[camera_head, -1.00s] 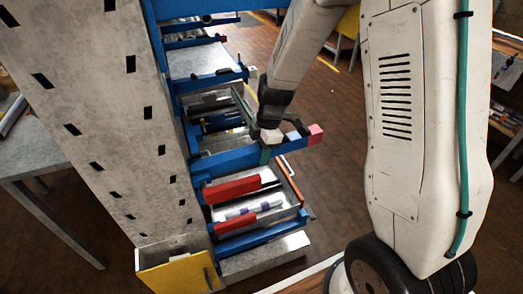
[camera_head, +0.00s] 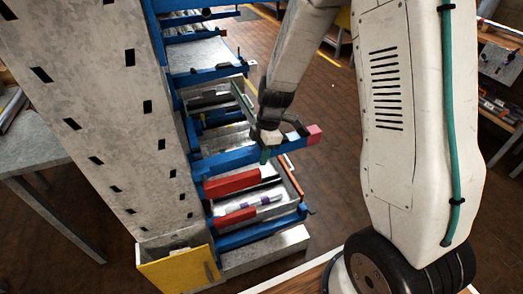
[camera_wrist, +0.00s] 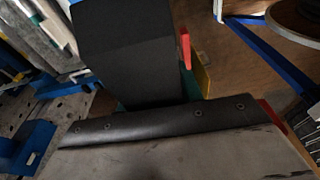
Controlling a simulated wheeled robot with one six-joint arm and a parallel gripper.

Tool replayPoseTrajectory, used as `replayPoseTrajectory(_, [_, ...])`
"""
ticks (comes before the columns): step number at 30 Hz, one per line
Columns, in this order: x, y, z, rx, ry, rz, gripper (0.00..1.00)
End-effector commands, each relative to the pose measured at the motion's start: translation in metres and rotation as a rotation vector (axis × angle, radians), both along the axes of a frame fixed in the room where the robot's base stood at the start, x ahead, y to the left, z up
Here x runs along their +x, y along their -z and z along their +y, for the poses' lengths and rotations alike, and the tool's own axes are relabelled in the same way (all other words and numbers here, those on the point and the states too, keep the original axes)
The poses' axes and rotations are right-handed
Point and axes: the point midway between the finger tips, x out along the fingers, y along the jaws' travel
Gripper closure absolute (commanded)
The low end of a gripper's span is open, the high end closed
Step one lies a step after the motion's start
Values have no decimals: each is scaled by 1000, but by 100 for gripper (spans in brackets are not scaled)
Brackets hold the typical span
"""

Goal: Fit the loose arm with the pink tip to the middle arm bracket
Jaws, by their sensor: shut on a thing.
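My gripper (camera_head: 267,136) is shut on the blue loose arm (camera_head: 215,160) with the pink tip (camera_head: 314,134). The arm lies roughly level, its pink end to the right and its other end close to the mast (camera_head: 110,120). Whether that end touches a bracket or stands just off it, I cannot tell. The middle arm bracket is not clearly visible there. In the wrist view a dark block fills the centre and hides the fingertips; a blue part (camera_wrist: 28,148) shows at left.
Other blue arms (camera_head: 205,76) stick out from the mast above. Below are red-ended pieces (camera_head: 232,184) and a rack with rods. A yellow-fronted bin (camera_head: 180,270) stands at the mast's foot. A grey table (camera_head: 35,165) is at left. Brown floor is open beyond the rack.

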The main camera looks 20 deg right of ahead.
Motion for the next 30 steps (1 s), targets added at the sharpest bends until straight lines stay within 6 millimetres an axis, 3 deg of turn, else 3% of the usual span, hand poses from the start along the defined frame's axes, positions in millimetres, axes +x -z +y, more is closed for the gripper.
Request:
replayPoseTrajectory(6, [0, 5, 0, 0, 0, 0, 100])
replayPoseTrajectory(7, [0, 4, 0, 0, 0, -1, 58])
replayPoseTrajectory(9, [0, 4, 0, 0, 0, -1, 39])
replayPoseTrajectory(20, [0, 0, -1, 0, 0, -1, 38])
replayPoseTrajectory(30, [0, -54, -11, 0, 0, -4, 38])
